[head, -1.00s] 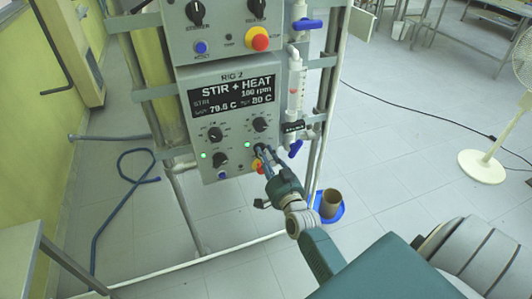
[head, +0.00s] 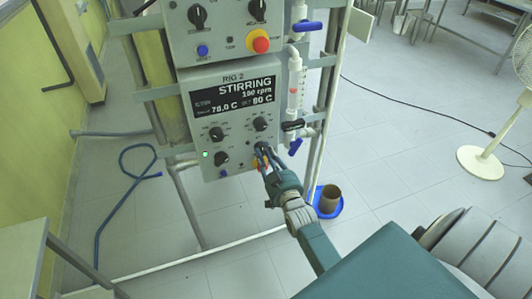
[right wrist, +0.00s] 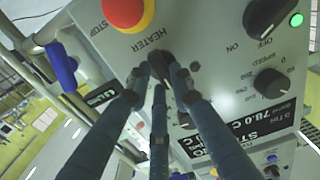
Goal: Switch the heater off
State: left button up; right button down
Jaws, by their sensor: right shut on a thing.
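The RIG 2 control box (head: 190,140) hangs on the rack, its display (head: 233,95) reading STIRRING, 100 rpm, 78.0 C and 80 C. My right gripper (head: 262,152) is at the lower right of its panel. In the right wrist view its fingers close around the dark heater knob (right wrist: 160,62), under the HEATER label; the fingers partly hide the knob. The small lamp (right wrist: 195,66) beside that knob is dark. A green lamp (head: 205,154) on the left of the panel is lit. My left gripper is not in view.
A red stop button (right wrist: 125,12) sits close to the gripped knob. Another control box (head: 225,25) is above. Glass tubing with blue valves (head: 308,26) runs along the right of the box. A blue tray with a brown cup (head: 330,198) stands below right.

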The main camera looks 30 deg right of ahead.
dwell(0.4)
jog(key=c, duration=1.5)
grip_release()
jog(key=v, duration=1.2)
jog(key=shift+f, duration=0.1)
jog(key=s+a+f+n+g+y, duration=0.1)
jog(key=s+a+f+g, duration=0.25)
jog(key=f, duration=0.85)
jog(key=s+a+f+n+g+y, duration=0.15)
jog(key=s+a+f, duration=0.3)
jog(key=f, duration=0.65)
jog(key=s+a+f+g+y, duration=0.25)
jog(key=s+f+g, duration=0.2)
jog(key=f, duration=0.75)
jog(key=s+f+g, duration=0.2)
jog(key=s+f, duration=0.3)
jog(key=s, duration=0.4)
jog(key=s+f+n+g, duration=0.1)
jog(key=s+f, duration=0.3)
jog(key=s, duration=0.5)
jog(key=s+a+f+n+g, duration=0.1)
jog(key=s+f+g, duration=0.3)
jog(key=s, duration=0.6)
jog(key=shift+s+f+n+h+b, duration=0.15)
jog(key=shift+f+n+h+b, duration=0.15)
jog(key=shift+f, duration=0.5)
